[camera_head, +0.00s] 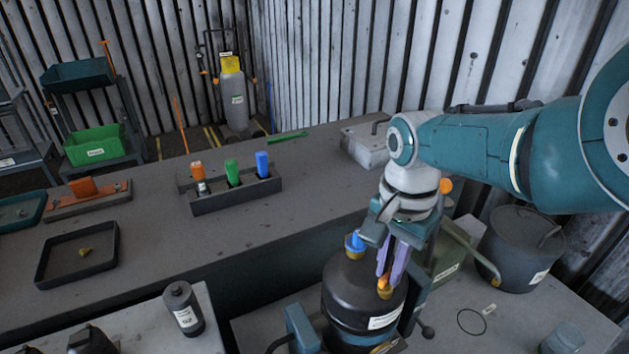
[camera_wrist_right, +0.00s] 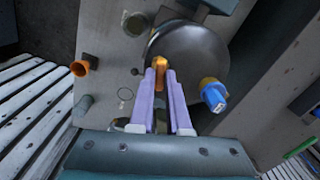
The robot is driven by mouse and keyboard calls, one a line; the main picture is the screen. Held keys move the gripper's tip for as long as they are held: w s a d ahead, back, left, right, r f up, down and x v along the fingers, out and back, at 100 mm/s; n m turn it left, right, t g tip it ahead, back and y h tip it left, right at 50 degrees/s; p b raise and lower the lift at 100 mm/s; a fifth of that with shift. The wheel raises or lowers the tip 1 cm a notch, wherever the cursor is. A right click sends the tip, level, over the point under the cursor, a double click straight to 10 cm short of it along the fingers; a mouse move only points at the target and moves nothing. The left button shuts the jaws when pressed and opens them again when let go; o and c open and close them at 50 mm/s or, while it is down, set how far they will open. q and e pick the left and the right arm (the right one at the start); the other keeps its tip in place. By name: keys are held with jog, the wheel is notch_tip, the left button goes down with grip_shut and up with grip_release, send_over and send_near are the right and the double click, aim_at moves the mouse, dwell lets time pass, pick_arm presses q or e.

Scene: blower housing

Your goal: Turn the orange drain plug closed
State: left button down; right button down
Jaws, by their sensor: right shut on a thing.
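The dark blower housing (camera_head: 345,300) stands upright on a grey bench at the lower middle of the head view. It also shows in the right wrist view (camera_wrist_right: 195,55). The orange drain plug (camera_head: 385,291) sits on its top near the right side; in the wrist view the plug (camera_wrist_right: 161,67) is between the fingertips. My right gripper (camera_head: 386,276), with purple fingers pointing down, is shut on the plug. It also fills the middle of the wrist view (camera_wrist_right: 162,80). A blue plug (camera_head: 354,243) stands on the housing top, behind and left. My left gripper is not in view.
A rack (camera_head: 235,201) with orange, green and blue handled items stands on the long bench, beside a shallow tray (camera_head: 77,278). A dark bottle (camera_head: 183,308) stands at front left. A lidded bucket (camera_head: 520,250) is at right. The bench between tray and rack is clear.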

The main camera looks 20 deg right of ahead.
aim_at(388, 273)
jog(key=shift+a+m, duration=0.1)
jog(key=shift+m, duration=1)
jog(key=shift+r, duration=0.1)
jog(key=c, duration=0.9)
grip_release()
notch_tip(388, 273, up, 8)
jog(key=p, duration=0.7)
jog(key=shift+r, duration=0.15)
jog(key=shift+r+p, duration=0.35)
jog(key=shift+r, duration=0.45)
jog(key=shift+f, duration=0.1)
